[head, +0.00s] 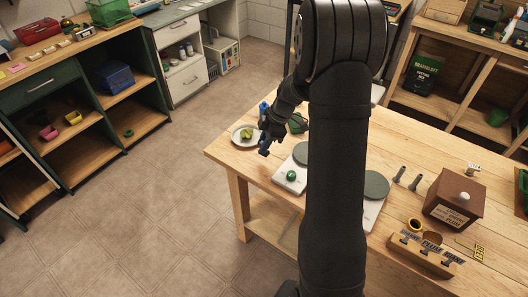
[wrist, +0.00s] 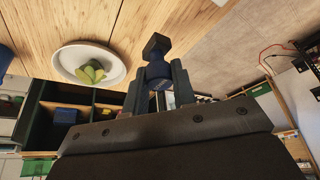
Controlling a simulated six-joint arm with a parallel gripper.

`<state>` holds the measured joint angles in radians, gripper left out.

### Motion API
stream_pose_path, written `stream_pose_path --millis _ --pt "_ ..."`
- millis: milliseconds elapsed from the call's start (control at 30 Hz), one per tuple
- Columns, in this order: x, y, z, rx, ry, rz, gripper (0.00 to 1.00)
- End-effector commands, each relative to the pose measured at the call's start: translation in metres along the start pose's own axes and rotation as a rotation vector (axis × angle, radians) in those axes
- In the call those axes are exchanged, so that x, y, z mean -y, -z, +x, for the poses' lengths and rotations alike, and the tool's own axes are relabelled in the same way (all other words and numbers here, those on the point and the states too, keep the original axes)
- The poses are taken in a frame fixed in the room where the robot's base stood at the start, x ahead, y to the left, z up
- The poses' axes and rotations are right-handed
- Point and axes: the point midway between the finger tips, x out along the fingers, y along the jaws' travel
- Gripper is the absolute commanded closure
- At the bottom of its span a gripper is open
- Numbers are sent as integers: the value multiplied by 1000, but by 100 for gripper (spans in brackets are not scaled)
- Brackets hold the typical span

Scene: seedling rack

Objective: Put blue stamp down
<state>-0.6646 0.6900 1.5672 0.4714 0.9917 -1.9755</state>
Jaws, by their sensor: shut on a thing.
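My gripper (head: 267,140) is at the far left part of the wooden table, beside the white plate. In the wrist view its two fingers (wrist: 157,88) are shut on the blue stamp (wrist: 157,71). The stamp has a blue body and a dark block at its outer end, which points away from the gripper. In the head view a small dark blue part of the stamp (head: 264,150) shows below the fingers. I cannot tell whether it touches the table.
A white plate (head: 236,140) with a green succulent (head: 247,133) lies just left of my gripper. A white device with a green knob (head: 291,176) is in front. A brown box (head: 455,198) and a wooden rack with lettered labels (head: 421,256) stand at right.

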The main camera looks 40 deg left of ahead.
Motion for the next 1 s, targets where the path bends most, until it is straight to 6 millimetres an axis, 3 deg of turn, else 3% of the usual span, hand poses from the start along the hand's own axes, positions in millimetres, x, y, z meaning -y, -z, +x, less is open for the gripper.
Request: stream_pose_path --millis 333,700,733,800,1000 --pt "0 -15 36 0 1 1 98" --pt "0 -17 40 0 -1 1 98" --pt "0 -16 39 0 -2 1 70" --pt "0 -16 39 0 -2 1 56" --pt "0 -16 39 0 -1 1 54"
